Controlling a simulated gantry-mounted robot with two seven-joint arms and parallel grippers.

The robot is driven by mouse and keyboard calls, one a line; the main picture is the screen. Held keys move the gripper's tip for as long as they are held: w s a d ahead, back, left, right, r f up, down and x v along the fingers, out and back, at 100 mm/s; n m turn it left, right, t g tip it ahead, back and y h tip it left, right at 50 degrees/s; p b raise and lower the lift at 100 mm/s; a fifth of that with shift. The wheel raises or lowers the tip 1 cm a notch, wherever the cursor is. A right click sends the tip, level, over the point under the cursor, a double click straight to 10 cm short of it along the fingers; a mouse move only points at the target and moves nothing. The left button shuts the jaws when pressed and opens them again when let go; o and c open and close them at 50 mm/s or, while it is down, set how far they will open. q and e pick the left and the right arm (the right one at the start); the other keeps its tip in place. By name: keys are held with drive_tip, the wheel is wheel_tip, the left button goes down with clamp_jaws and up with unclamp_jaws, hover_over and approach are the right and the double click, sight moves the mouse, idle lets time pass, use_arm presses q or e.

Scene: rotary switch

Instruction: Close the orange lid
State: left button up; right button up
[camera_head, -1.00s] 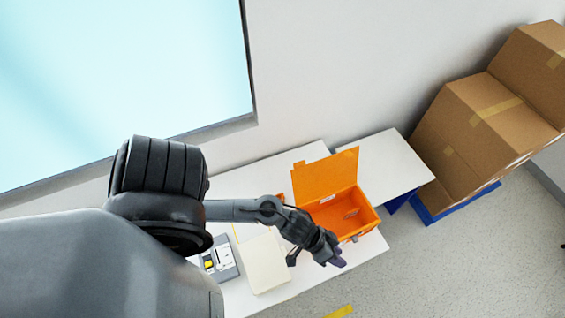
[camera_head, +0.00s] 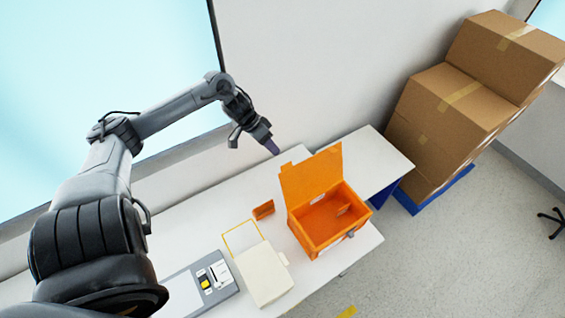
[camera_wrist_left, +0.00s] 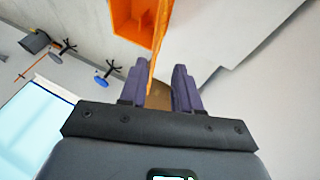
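The orange box (camera_head: 335,225) stands on the white table with its orange lid (camera_head: 312,176) raised at the back, so the inside shows. My left gripper (camera_head: 270,143) is up and to the left of the lid in the head view, apart from it. In the left wrist view the two purple fingers of my left gripper (camera_wrist_left: 162,85) are spread with nothing held. The lid (camera_wrist_left: 158,45) shows there as a thin, nearly edge-on orange strip next to the left-hand finger, and the box interior (camera_wrist_left: 130,18) is beyond. My right gripper is not in view.
A cream case (camera_head: 264,275), a grey switch panel (camera_head: 203,288) and a small orange piece (camera_head: 263,210) are on the table left of the box. A second white table (camera_head: 372,160) adjoins on the right. Cardboard boxes (camera_head: 450,105) stand farther right. A wall is behind.

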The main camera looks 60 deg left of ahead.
sight(286, 164)
use_arm(q)
drive_tip(key=x, duration=0.9)
drive_tip(key=shift+f, duration=0.2)
drive_tip(key=shift+d, duration=0.1)
drive_tip(key=shift+c, duration=0.2)
clamp_jaws()
idle(0.9)
